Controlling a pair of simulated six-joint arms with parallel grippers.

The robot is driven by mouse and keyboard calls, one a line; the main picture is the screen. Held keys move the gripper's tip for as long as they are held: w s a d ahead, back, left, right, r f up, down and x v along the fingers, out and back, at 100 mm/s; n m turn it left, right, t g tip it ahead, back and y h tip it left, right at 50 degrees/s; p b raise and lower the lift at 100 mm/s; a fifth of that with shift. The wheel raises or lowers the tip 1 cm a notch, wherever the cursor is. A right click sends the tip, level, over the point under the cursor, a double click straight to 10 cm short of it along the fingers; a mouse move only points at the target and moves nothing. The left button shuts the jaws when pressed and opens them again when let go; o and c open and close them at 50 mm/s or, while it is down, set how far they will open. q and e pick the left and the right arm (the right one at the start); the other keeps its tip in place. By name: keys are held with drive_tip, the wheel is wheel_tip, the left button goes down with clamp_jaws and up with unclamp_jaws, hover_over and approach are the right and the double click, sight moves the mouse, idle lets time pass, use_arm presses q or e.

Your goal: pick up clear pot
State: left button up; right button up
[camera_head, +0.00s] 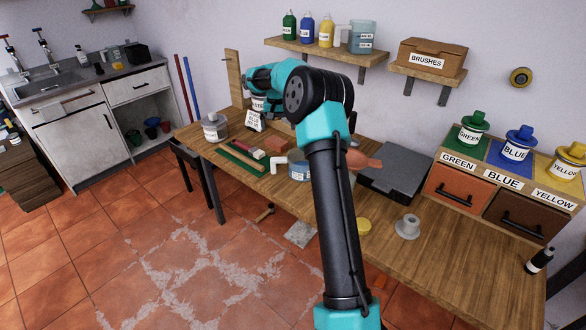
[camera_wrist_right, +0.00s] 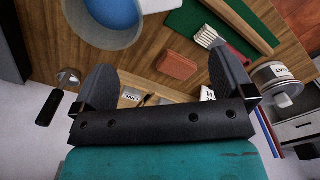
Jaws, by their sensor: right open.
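The clear pot (camera_head: 214,128) is a pale, lidded tin with a knob and a white label. It stands upright at the left end of the wooden bench in the head view. In the right wrist view, a similar pot (camera_wrist_right: 275,84), its label partly reading "OAT", lies to the right, outside the jaws. My right gripper (camera_wrist_right: 165,78) is open, with nothing between its fingers. In the head view its arm reaches over the bench towards the back wall, and its fingertips are hard to make out there. My left gripper is out of view.
Near the pot are a small sign (camera_head: 255,121), a green mat (camera_head: 239,160), a reddish block (camera_head: 277,145) and a blue-filled container (camera_head: 299,171). A grey case (camera_head: 395,172) lies right of my arm. The bench's front right is mostly clear.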

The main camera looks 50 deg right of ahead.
sight(279, 162)
wheel_tip(279, 162, down, 12)
drive_tip(key=shift+f, duration=0.15)
idle(0.5)
drive_tip(key=shift+a+f, duration=0.15)
drive_tip(key=shift+f, duration=2.45)
drive_tip(key=c, duration=1.2)
